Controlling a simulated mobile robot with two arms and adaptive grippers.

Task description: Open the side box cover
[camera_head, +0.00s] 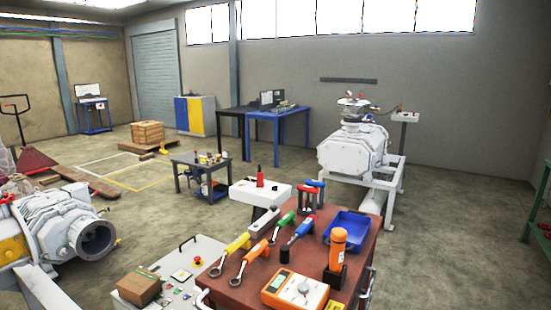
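No part is clearly identifiable as the side box cover. A grey box-like panel (207,249) with a red button and a dark handle stands at the lower left of the cart. A white box (243,193) with a red bottle-like item on it stands behind the cart. A grey vacuum pump (345,152) sits on a white frame at the right, with a small control box (405,117) beside it. Another grey pump (60,222) is at the left edge. Neither of my grippers is in view.
A red-brown tool cart (237,293) fills the lower middle, holding wrenches, a hammer, an orange meter (295,289) and a blue tray (349,226). A cardboard box (139,287) sits on the grey panel. A green shelf (540,215) is at the right edge. Floor right of the cart is clear.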

